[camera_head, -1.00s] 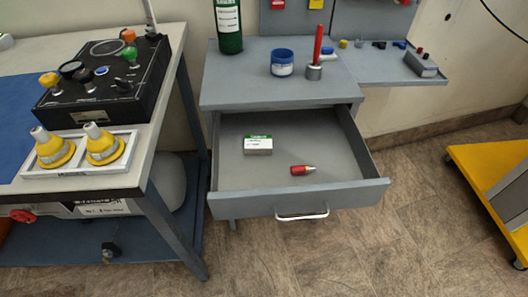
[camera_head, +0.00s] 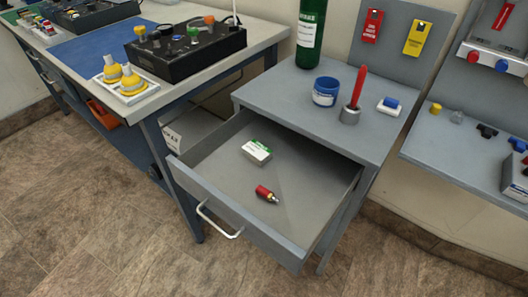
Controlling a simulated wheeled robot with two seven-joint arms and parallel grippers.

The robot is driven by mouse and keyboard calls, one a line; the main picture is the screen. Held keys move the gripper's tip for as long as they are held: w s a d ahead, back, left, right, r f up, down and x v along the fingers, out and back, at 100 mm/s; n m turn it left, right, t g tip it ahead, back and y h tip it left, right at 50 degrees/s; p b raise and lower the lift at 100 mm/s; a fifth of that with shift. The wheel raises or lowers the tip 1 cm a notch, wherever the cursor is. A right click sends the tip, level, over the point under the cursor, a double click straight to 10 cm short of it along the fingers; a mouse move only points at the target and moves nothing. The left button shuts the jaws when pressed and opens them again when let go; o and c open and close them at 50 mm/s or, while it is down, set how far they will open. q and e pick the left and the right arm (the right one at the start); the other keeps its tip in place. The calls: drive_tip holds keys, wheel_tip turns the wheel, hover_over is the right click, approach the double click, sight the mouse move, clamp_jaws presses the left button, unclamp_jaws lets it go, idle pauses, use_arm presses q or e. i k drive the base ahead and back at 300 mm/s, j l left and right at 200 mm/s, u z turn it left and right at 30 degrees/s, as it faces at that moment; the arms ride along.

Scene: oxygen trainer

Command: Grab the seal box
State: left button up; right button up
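The seal box, a small white box with a green label edge (camera_head: 257,152), lies in the open drawer (camera_head: 215,163), toward its back left part. A small red cylinder with a metal tip (camera_head: 266,193) lies in the same drawer, nearer the front and apart from the box. The drawer is pulled out from the grey cabinet (camera_head: 262,93), and its handle (camera_head: 218,220) faces the front left. Neither of my grippers shows in the head view.
On the cabinet top stand a green bottle (camera_head: 311,35), a blue jar (camera_head: 325,92) and a red-handled tool (camera_head: 355,95). A workbench (camera_head: 262,35) with a black control panel (camera_head: 185,50) stands left. The floor before the drawer is clear.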

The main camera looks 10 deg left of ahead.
sight(258, 153)
drive_tip(key=i+l+u, duration=0.15)
drive_tip(key=l+u, duration=0.15)
drive_tip(key=l, duration=0.15)
drive_tip(key=i+l+u, duration=0.15)
drive_tip(key=l+u, duration=0.15)
drive_tip(key=l, duration=0.2)
drive_tip(key=l+u, duration=0.25)
drive_tip(key=l, duration=0.25)
drive_tip(key=k+j+z, duration=0.1)
drive_tip(key=i+l+u, duration=0.15)
drive_tip(key=i+l, duration=0.05)
